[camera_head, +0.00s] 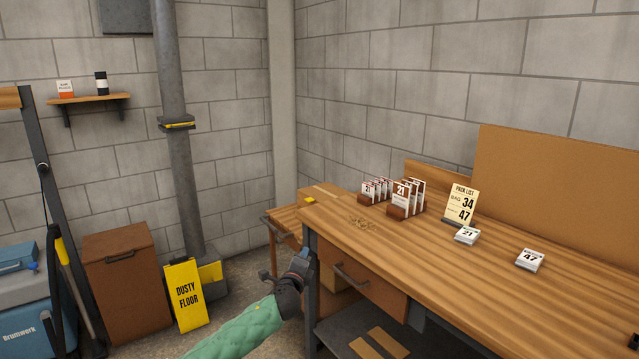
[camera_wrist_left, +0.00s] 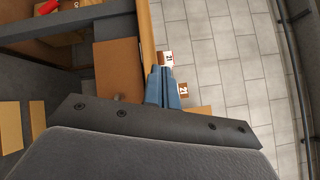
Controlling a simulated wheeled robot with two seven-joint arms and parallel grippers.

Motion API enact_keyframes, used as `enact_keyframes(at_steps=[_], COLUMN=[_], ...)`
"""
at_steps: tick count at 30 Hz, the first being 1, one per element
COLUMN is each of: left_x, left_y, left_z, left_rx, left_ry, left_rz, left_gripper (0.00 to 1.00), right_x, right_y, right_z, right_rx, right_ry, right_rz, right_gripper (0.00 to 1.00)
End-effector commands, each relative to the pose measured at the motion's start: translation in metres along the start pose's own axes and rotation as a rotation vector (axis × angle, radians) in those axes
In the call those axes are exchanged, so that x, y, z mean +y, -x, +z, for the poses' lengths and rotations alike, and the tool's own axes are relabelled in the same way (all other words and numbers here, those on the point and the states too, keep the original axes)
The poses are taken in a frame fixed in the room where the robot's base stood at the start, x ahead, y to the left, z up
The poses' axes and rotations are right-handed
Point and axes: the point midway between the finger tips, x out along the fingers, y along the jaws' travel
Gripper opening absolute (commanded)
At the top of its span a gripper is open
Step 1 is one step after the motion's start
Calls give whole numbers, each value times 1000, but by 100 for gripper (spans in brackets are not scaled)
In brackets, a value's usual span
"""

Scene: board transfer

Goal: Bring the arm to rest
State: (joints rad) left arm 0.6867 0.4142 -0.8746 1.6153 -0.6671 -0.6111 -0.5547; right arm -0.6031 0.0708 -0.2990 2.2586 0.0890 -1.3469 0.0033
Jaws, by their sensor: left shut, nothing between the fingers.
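My left gripper (camera_head: 303,256) is beside the front left corner of the wooden workbench (camera_head: 450,262), at the end of my green-sleeved arm. Its blue-grey fingers (camera_wrist_left: 163,84) are together and hold nothing in the left wrist view. I cannot tell whether the gripper touches the bench edge. My right gripper does not show in either view.
On the bench stand racks of numbered cards (camera_head: 402,198), a pick list sign (camera_head: 461,204), a stack marked 21 (camera_head: 466,235) and one marked 47 (camera_head: 530,260). A drawer (camera_head: 362,283) is below. A yellow floor sign (camera_head: 186,295) stands left of my arm.

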Motion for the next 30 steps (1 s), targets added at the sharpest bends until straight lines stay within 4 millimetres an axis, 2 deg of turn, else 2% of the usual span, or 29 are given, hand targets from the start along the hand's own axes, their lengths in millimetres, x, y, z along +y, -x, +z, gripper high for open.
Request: enact_keyframes(at_steps=[1, 3, 5, 8, 12, 18, 30], left_x=[-19, -38, -48, -56, -48, -28, 8], left_y=[4, 13, 26, 55, 112, 188, 323], left_z=[10, 22, 28, 33, 27, 13, -14], left_rx=[-49, -116, -170, -251, -352, -445, -529], left_ry=[114, 279, 422, 659, 957, 1213, 1461], left_rz=[21, 59, 101, 190, 349, 551, 858], left_gripper=[0, 0, 0, 0, 0, 0, 0], right_x=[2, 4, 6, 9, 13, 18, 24], right_y=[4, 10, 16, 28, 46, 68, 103], right_z=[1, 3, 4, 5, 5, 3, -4], right_rx=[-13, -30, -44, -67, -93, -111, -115], right_ry=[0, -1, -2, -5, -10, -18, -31], right_rz=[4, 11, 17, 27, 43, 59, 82], right_gripper=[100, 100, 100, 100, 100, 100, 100])
